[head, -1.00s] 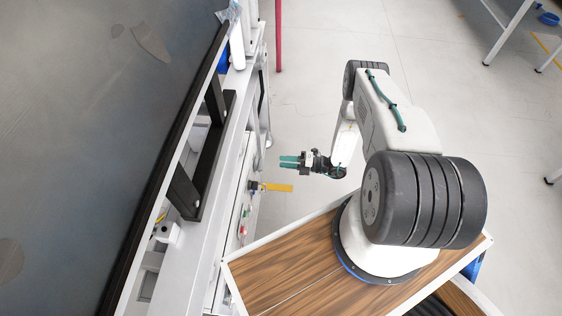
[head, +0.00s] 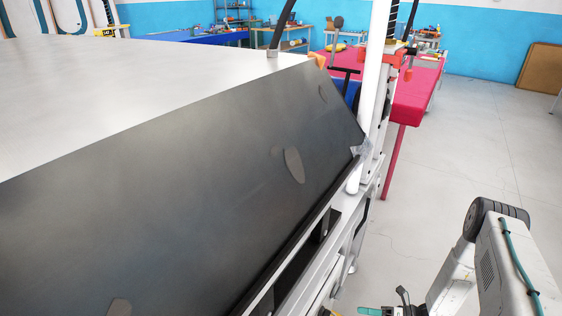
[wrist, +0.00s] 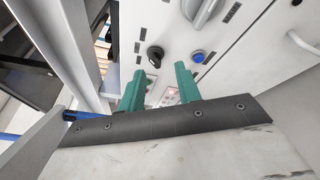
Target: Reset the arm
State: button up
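My arm (head: 500,265) shows at the lower right of the head view, with its elbow raised. My gripper (wrist: 158,82) shows its two green fingers in the wrist view. They stand apart with nothing held between them, and point toward a white control panel (wrist: 235,45). The panel carries a black knob (wrist: 155,54), a blue button (wrist: 197,56) and a small red-lit button seen between the fingers. In the head view only a green fingertip (head: 370,310) shows at the bottom edge; the rest of the gripper is mostly cut off.
A large machine table with a dark sloping board (head: 200,190) fills the left of the head view. A white post (head: 375,90) stands at its far corner. A red-covered table (head: 415,95) is behind. Grey floor (head: 500,140) at the right is clear.

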jog(key=s+r+n+g+h, duration=0.2)
jog(key=r+n+g+h, duration=0.25)
jog(key=r+n, duration=0.95)
jog(key=s+r+n+g+h, duration=0.25)
jog(key=r+n+g, duration=0.4)
jog(key=r, duration=1.35)
jog(key=s+a+r+n+t+h, duration=0.1)
jog(key=s+r+n+t+h, duration=0.3)
jog(key=s+r, duration=0.4)
jog(key=s+a+r+n+t+h, duration=0.1)
jog(key=s+r+n+t+h, duration=0.3)
jog(key=r, duration=1.3)
jog(key=s+n+h, duration=0.2)
jog(key=s+n, duration=0.2)
jog(key=shift+s+a+r, duration=0.15)
jog(key=shift+s, duration=0.25)
jog(key=shift+n, duration=0.25)
